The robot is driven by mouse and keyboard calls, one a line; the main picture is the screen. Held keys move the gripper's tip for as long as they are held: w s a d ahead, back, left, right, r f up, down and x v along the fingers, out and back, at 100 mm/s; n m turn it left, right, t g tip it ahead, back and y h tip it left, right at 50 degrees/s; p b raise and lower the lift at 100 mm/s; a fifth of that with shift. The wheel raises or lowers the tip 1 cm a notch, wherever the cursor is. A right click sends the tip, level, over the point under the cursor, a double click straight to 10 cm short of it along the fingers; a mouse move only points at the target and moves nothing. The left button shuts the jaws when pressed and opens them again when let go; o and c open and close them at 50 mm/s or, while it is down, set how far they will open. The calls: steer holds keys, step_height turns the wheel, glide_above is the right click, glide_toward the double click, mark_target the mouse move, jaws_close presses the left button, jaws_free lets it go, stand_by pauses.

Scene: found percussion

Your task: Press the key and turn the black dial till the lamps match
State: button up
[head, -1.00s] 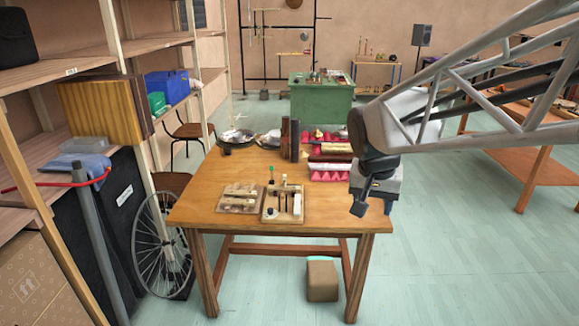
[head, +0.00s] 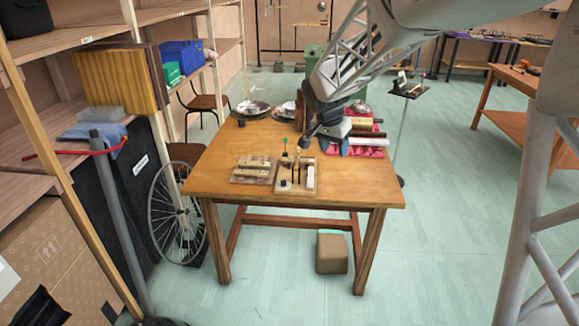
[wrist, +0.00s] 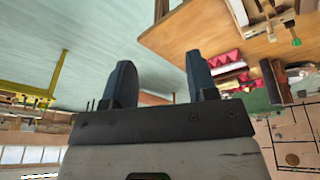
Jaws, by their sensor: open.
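A small light wooden board (head: 310,188) lies on the table near its front edge in the head view. It carries small pale and dark parts, among them a small dark round part (head: 284,184) that may be the black dial. A thin stem with a green tip (head: 285,141) stands at its back left. I cannot tell the key or the lamps' state at this size. My gripper (head: 321,144) is behind and right of the board, above the table, apart from it. In the wrist view my gripper (wrist: 159,80) has its two dark blue fingers wide apart with nothing between them.
A second board with pale bars (head: 254,168) lies left of the first. Pink trays with bars (head: 368,147) and metal pans (head: 252,108) stand farther back on the wooden table (head: 225,186). The table's front right is clear. A shelf (head: 100,50) stands at left.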

steer(key=w+a+f+m, duration=0.2)
steer(key=w+a+f, duration=0.7)
steer(key=w, duration=0.2)
steer(key=m+h, duration=0.1)
steer(key=m, duration=0.1)
glide_toward(283, 180)
steer(key=shift+s+d+f+t, duration=0.1)
steer(key=shift+d+f+t, duration=0.05)
steer(key=shift+f, duration=0.2)
steer(key=shift+s+d+f+t, duration=0.1)
steer(key=shift+f+t, duration=0.05)
steer(key=shift+f, duration=0.25)
steer(key=shift+x, duration=3.9)
steer(key=c, duration=0.9)
